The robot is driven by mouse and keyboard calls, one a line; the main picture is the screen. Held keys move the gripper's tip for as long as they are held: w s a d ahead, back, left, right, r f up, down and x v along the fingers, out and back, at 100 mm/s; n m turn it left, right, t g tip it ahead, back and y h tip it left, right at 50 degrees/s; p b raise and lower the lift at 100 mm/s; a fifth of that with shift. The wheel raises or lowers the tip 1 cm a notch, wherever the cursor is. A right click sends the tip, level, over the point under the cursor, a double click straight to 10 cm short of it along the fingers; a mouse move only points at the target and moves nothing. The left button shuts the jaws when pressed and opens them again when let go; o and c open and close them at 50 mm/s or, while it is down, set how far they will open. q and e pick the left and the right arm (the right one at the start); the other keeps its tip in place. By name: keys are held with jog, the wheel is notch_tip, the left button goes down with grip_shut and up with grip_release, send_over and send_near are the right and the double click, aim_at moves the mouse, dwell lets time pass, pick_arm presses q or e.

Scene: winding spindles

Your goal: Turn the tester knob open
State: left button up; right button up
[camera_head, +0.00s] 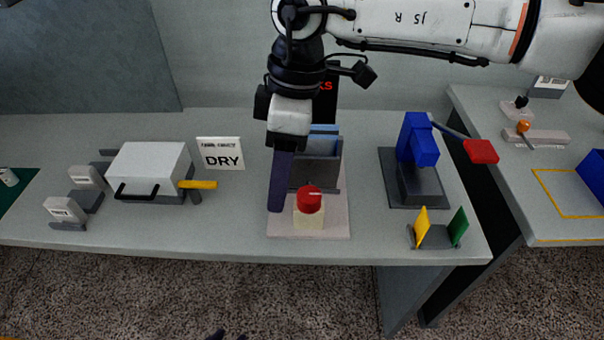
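The red knob (309,199) has a pale mark on its side. It sits on a cream block (309,219) at the front of a pale plate (340,222). The arm coming in from the upper right bears an R, so I take it as my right arm. Its gripper (276,205) points down, with its dark purple finger just left of the knob. Contact cannot be told. The fingers overlap edge-on, so the opening is hidden. Small dark tips at the bottom edge look like my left gripper (229,336), mostly out of frame.
A grey holder (318,171) with blue pieces stands behind the knob. A blue device (418,143) and yellow and green flaps (437,230) are right.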

notch_tip(320, 180, up, 2)
jog(key=r+m+t+h, duration=0.1)
jog(key=m+h, duration=0.1)
send_over(309, 193)
notch_tip(309, 193, down, 10)
jog(key=shift+f+p, duration=0.25)
jog(key=shift+p, duration=0.6)
pick_arm(q)
jog(key=shift+w+r, duration=0.2)
jog(key=shift+r, duration=0.55)
pick_arm(e)
jog(key=c, duration=1)
